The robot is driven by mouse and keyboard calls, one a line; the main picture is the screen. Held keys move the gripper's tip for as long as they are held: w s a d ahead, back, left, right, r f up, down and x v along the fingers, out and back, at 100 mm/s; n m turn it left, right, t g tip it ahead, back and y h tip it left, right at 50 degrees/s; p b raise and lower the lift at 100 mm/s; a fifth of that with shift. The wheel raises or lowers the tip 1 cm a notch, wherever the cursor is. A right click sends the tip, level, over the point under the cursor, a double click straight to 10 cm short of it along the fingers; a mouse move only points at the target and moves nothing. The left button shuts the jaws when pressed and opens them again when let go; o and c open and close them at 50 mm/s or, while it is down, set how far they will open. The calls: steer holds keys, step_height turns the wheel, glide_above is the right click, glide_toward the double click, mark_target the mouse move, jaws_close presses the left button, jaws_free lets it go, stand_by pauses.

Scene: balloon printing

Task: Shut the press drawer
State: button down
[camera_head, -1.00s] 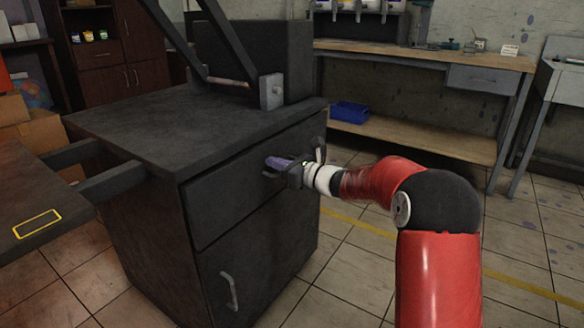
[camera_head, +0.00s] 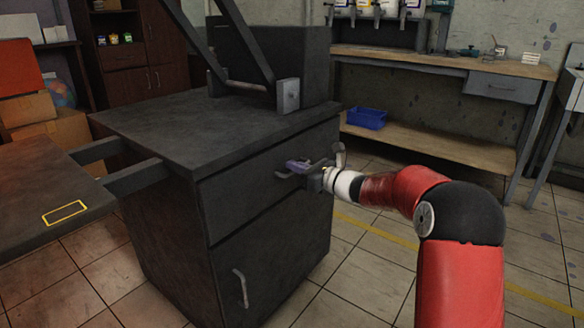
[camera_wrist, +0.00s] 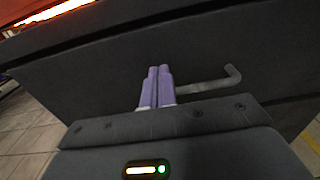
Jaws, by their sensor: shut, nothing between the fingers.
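The press drawer (camera_head: 237,191) is the dark upper front of the black press cabinet (camera_head: 165,245). It looks flush or nearly flush; any small gap is hard to tell. Its bar handle (camera_head: 340,157) shows on both sides of my gripper. My gripper (camera_head: 295,166) is at the drawer front, its purple fingers beside the handle. In the wrist view my gripper's fingers (camera_wrist: 159,72) are together and empty, pointing at the drawer front (camera_wrist: 110,80). The grey handle (camera_wrist: 212,84) runs to their right and bends at its end. Whether the fingertips touch the drawer is hidden.
A lower door with a handle (camera_head: 241,288) is below the drawer. A dark shelf plate (camera_head: 40,190) juts out at the left on two bars. A workbench (camera_head: 450,65) with a blue bin (camera_head: 366,119) stands behind. Tiled floor is clear at the right.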

steer(key=v, duration=1)
steer(key=s+a+n+g+h, duration=0.3)
steer(key=s+n+g+h, duration=0.3)
steer(key=s+n, duration=1.15)
steer(key=s+d+f+n+h, duration=0.1)
steer(key=s+d+n+h, duration=0.1)
steer(key=s, duration=0.5)
steer(key=s+d+n+h+p, duration=0.1)
steer(key=s+d+n+h, duration=0.2)
steer(key=s+d, duration=0.3)
steer(key=s+d+f+n+t+h, duration=0.1)
steer(key=s+d+n+h, duration=0.1)
steer(key=s, duration=0.7)
steer(key=shift+s+d+f+n+h, duration=0.15)
steer(key=shift+d+f+n+h, duration=0.2)
steer(key=shift+d+h, duration=0.6)
steer(key=shift+d, duration=0.15)
